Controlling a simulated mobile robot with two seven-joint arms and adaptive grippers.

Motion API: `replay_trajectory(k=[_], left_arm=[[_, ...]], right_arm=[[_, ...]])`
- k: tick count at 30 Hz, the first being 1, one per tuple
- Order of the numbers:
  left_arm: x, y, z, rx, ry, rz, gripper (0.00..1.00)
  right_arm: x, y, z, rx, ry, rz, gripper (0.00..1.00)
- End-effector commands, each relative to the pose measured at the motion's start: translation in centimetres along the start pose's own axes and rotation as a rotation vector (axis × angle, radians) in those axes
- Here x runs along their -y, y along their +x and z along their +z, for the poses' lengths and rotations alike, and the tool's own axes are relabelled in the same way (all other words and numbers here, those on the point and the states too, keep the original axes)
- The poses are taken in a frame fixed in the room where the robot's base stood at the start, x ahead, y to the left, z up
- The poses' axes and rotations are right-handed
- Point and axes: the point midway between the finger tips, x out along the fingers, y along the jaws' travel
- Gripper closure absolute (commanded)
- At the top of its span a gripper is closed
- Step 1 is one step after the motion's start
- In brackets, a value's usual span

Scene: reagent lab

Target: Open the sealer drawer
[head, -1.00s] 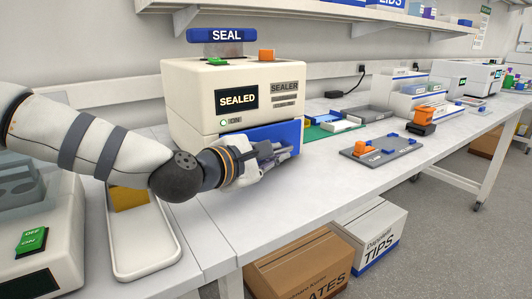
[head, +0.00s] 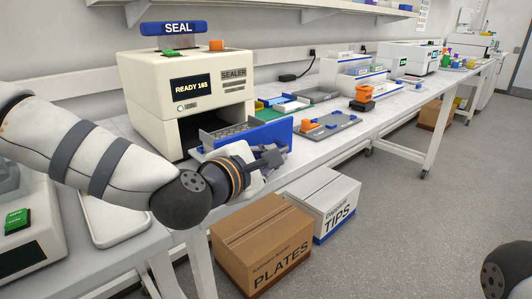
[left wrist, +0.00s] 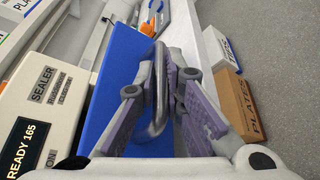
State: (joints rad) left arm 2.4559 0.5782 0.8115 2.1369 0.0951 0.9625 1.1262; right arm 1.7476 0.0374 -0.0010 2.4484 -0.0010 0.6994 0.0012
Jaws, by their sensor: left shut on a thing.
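The sealer (head: 195,85) is a cream box with a screen reading READY 165; its side also shows in the left wrist view (left wrist: 40,95). Its drawer is pulled out, with a blue front (head: 262,138) and a grey, patterned interior (head: 228,131) behind it. A dark opening shows in the sealer body. My left gripper (head: 268,160) is at the outer side of the blue front. In the left wrist view its purple-padded fingers (left wrist: 165,95) are shut on the grey drawer handle (left wrist: 158,118). My right gripper is out of view.
A grey rack with orange and blue pieces (head: 330,127) lies on the bench right of the drawer. Boxes marked PLATES (head: 262,240) and TIPS (head: 325,200) stand on the floor below. A white tray (head: 110,220) lies left. The floor at right is clear.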

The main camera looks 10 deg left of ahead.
Motion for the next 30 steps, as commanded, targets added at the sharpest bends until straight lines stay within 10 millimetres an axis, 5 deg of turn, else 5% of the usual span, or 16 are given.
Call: replay_trajectory(k=[8, 9, 11, 20, 30], left_arm=[[0.0, 0.0, 0.0, 0.000, 0.000, -0.001, 1.00], [0.0, 0.0, 0.0, 0.000, 0.000, -0.001, 0.84], [0.0, 0.0, 0.0, 0.000, 0.000, -0.001, 0.70], [0.0, -0.1, 0.0, 0.001, 0.000, 0.000, 0.70], [0.0, -6.4, 0.0, 0.001, -0.002, -0.001, 0.70]], right_arm=[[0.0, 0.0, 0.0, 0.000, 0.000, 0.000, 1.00], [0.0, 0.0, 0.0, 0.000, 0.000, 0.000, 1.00], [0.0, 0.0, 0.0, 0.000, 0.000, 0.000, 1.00], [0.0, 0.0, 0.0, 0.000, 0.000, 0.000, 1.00], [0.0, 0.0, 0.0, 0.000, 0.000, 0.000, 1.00]])
